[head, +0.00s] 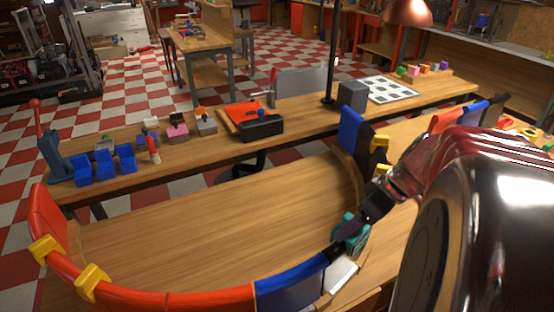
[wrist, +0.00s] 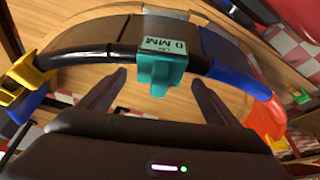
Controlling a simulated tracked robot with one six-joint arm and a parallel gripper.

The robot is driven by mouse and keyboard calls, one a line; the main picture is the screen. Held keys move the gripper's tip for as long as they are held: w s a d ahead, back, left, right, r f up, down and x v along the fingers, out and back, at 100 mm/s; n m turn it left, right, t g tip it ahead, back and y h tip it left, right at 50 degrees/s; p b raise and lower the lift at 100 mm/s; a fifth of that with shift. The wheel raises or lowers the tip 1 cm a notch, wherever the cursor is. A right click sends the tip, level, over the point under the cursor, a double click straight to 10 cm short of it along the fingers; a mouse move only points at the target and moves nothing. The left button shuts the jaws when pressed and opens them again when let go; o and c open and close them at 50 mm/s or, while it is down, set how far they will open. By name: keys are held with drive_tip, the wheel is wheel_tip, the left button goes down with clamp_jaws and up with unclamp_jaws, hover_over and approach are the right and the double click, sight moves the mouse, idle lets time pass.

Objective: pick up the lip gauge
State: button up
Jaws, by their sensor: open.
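The lip gauge, a teal block with a pale plate marked "0 MM", sits on the curved rim of the duct ring in the wrist view (wrist: 160,66). In the head view the teal block (head: 357,240) shows partly behind my dark gripper. My gripper (wrist: 158,78) is open, with one finger on each side of the teal block in the picture. I cannot tell whether either finger touches it. The ring has red (head: 185,290), blue (head: 290,284) and black sections.
Yellow clips (head: 92,283) sit on the ring's rim. A wooden bench (head: 220,150) behind the ring holds blue bins (head: 104,166), a red tray (head: 245,115) and a checkered board (head: 388,90). A dark post (head: 333,60) rises from this bench. The wooden surface inside the ring is clear.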

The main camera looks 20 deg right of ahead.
drive_tip(key=shift+x, duration=0.9)
drive_tip(key=shift+c, duration=0.2)
drive_tip(key=c, duration=1.3)
wheel_tip(320, 180, up, 10)
drive_tip(key=shift+r, duration=0.1)
drive_tip(key=shift+r, duration=2.4)
